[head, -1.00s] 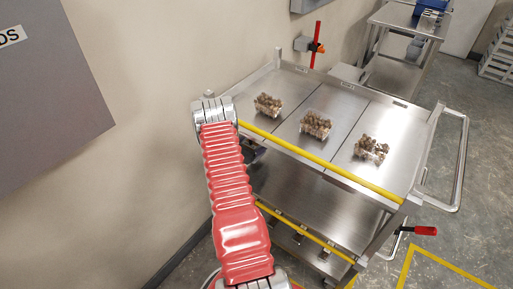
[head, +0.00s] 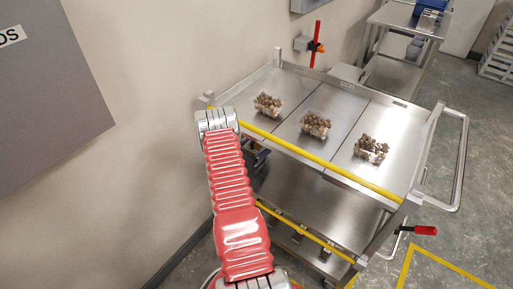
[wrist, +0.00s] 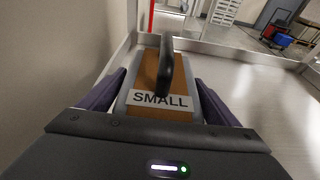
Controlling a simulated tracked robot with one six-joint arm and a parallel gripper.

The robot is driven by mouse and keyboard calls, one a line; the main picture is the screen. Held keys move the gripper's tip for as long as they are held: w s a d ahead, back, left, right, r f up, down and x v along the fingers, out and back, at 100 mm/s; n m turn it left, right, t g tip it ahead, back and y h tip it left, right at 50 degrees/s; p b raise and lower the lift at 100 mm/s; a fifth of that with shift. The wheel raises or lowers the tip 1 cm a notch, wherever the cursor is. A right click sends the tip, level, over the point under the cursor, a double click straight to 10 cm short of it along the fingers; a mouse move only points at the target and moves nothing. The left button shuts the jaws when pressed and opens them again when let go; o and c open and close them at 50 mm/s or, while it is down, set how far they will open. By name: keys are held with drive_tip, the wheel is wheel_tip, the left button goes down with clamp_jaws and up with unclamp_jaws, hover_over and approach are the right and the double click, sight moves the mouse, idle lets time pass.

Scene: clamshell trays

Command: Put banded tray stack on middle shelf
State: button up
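The banded tray stack (wrist: 143,86) shows in the wrist view as a grey-edged block with a brown top, a "SMALL" label and a dark upright loop across it. My gripper (wrist: 160,100) has one purple finger along each side of it, both appearing to press against it. In the head view my gripper (head: 258,157) is partly hidden behind my red arm, at the left end of the steel cart, below its top. The middle shelf (head: 312,205) is bare where it shows. I cannot tell whether the stack touches the shelf.
Three clear trays of brown pieces (head: 268,105) (head: 315,124) (head: 370,149) stand on the cart's top shelf (head: 395,125). A yellow bar (head: 310,153) runs along its front edge. A wall stands close at left. A red-handled lever (head: 425,230) sticks out at right.

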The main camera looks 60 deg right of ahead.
drive_tip(key=shift+o, duration=0.9)
drive_tip(key=shift+r, duration=0.1)
drive_tip(key=shift+w+a+r, duration=0.15)
drive_tip(key=shift+a+r, duration=0.05)
drive_tip(key=shift+a, duration=0.35)
drive_tip(key=v, duration=1.1)
drive_tip(key=shift+d, duration=0.1)
